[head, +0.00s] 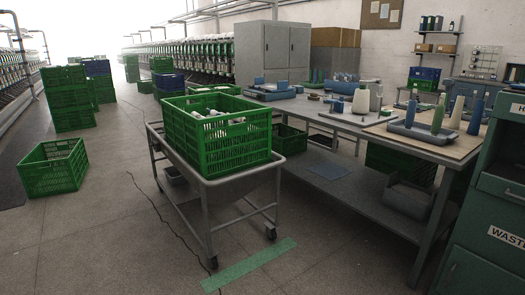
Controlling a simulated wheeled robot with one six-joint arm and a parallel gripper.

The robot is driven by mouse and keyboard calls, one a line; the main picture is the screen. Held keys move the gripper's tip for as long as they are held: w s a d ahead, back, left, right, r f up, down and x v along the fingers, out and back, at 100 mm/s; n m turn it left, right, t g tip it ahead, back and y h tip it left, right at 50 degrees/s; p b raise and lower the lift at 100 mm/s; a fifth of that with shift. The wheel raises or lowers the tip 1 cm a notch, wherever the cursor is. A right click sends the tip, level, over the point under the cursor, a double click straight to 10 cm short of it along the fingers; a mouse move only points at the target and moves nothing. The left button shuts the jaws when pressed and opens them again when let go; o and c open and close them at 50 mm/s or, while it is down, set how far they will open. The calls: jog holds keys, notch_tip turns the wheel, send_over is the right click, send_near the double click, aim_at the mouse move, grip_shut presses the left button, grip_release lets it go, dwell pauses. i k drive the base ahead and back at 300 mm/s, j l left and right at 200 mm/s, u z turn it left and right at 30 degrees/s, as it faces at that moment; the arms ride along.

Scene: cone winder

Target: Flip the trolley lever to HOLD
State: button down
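A grey metal trolley (240,190) stands on castors in the middle of the head view. A green slatted crate (222,150) sits on top of it, with white cones or bobbins (208,113) inside. I cannot make out a lever or a HOLD marking on the trolley. A small grey box (174,174) is under the trolley top at its left. My gripper is not in view.
A workbench (385,130) with cones and trays stands right of the trolley. A green cabinet (485,215) marked WASTE is at the right edge. A crate (52,167) is on the floor at left. A green floor strip (250,264) and dark cable (165,222) lie nearby.

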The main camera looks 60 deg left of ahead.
aim_at(153, 161)
jog(key=u, duration=0.8)
jog(key=j+u, duration=0.15)
jog(key=j, duration=0.15)
jog(key=i+j+u, duration=0.15)
jog(key=j, duration=0.15)
jog(key=i+j+u, duration=0.4)
jog(key=j+u, duration=0.25)
jog(key=i+j+u, duration=0.25)
jog(key=u, duration=0.15)
jog(key=i+j+u, duration=0.3)
jog(key=u, duration=0.15)
jog(key=i+j+u, duration=0.25)
jog(key=u, duration=0.2)
jog(key=i+u, duration=0.2)
jog(key=i, duration=1.55)
jog(key=i+z, duration=0.1)
jog(key=i, duration=0.45)
jog(key=i+j, duration=0.15)
jog(key=i, duration=0.4)
jog(key=i+z, duration=0.15)
jog(key=i, duration=0.45)
jog(key=j, duration=0.05)
